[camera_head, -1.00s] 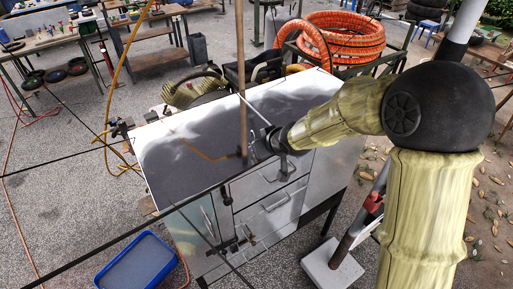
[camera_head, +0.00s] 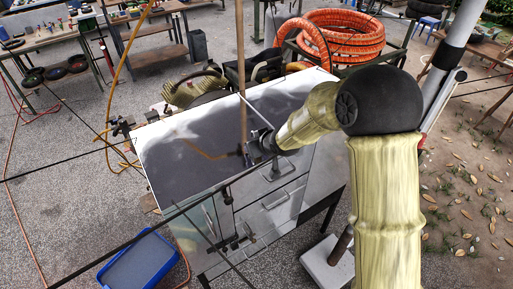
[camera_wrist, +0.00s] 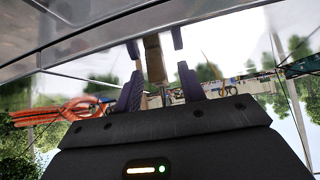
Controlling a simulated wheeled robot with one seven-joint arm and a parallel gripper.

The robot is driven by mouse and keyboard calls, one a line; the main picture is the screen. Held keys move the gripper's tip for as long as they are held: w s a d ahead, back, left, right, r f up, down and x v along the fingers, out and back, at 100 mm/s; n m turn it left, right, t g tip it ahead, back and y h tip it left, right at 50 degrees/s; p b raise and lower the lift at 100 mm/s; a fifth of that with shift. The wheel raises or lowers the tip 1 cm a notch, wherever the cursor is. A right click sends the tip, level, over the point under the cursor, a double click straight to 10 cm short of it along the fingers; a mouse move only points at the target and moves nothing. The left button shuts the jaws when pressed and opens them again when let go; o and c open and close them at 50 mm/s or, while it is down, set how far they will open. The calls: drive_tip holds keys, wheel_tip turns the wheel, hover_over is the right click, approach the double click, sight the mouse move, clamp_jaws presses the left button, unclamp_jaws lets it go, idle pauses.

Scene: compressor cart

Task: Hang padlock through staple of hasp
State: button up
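My gripper (camera_head: 250,155) is over the dark glossy top of the cart cabinet (camera_head: 185,145), near its front edge. In the wrist view the two purple fingers (camera_wrist: 160,88) stand apart. A brownish block (camera_wrist: 154,58) shows in the gap between them, with clear space on its right side. I cannot tell whether it is the padlock, nor whether a finger touches it. Small dark hardware (camera_head: 244,236) sits on the cabinet front, below and apart from the gripper. I cannot make out the hasp or its staple for certain.
Drawers with bar handles (camera_head: 275,200) face front. A blue tray (camera_head: 140,262) lies on the ground at lower left. Orange hose coils (camera_head: 345,35) stand behind. A workbench (camera_head: 60,42) is at upper left.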

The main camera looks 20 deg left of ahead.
drive_tip(key=shift+c, duration=0.4)
clamp_jaws()
wheel_tip(320, 180, up, 10)
drive_tip(key=shift+r+b, duration=0.1)
drive_tip(key=shift+b, duration=0.3)
